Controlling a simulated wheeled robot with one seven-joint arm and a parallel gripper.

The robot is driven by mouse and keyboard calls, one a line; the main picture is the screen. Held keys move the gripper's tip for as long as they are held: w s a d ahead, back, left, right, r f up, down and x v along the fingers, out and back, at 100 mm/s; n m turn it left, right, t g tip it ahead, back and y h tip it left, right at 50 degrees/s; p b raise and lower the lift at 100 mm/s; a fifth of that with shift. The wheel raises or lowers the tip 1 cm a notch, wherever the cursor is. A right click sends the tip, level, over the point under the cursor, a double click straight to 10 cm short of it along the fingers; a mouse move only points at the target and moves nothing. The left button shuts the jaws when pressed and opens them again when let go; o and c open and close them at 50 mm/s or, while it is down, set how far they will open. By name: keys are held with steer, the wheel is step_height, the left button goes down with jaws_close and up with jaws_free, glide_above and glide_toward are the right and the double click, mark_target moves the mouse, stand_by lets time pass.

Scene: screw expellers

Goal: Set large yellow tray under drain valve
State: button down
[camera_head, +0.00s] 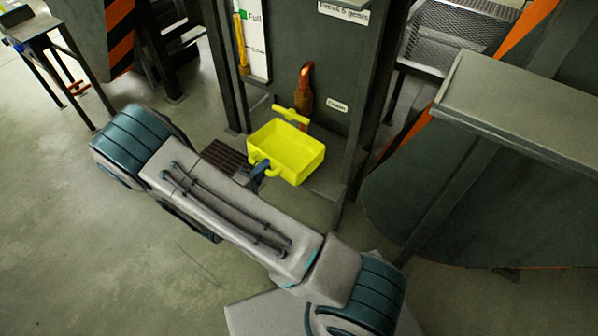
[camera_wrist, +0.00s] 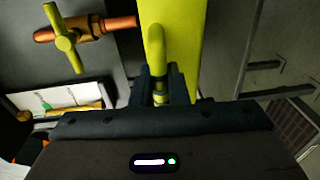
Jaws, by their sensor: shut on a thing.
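The large yellow tray (camera_head: 306,160) is held in front of the grey machine cabinet, at the cabinet's base. My gripper (camera_head: 262,170) is shut on the tray's loop handle at its near left side. In the wrist view the gripper (camera_wrist: 161,92) closes around the yellow handle (camera_wrist: 157,45), with the tray wall (camera_wrist: 182,40) behind it. The drain valve has a copper pipe (camera_head: 305,84) and a yellow T-handle (camera_head: 290,115); the handle overlaps the tray's back edge in the head view. The valve handle also shows in the wrist view (camera_wrist: 64,40). The tray looks empty. Whether it touches the floor I cannot tell.
A "Drain" label (camera_head: 337,105) is on the cabinet beside the valve. A dark floor grate (camera_head: 226,158) lies left of the tray. A large grey machine housing (camera_head: 520,110) stands at the right. Open floor (camera_head: 60,190) lies at the left.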

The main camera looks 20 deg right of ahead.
mark_target(276, 165)
steer(key=shift+h, duration=0.4)
steer(key=d, duration=0.2)
steer(key=w+d, duration=0.1)
steer(key=d, duration=0.1)
steer(key=shift+f, duration=0.3)
step_height(276, 165, down, 6)
steer(key=shift+d+r+b, duration=0.1)
steer(key=shift+r+b, duration=0.15)
steer(key=shift+b, duration=0.85)
step_height(276, 165, down, 4)
steer(key=shift+f+b, duration=0.15)
steer(key=shift+b, duration=0.55)
steer(key=c, duration=1.4)
jaws_free()
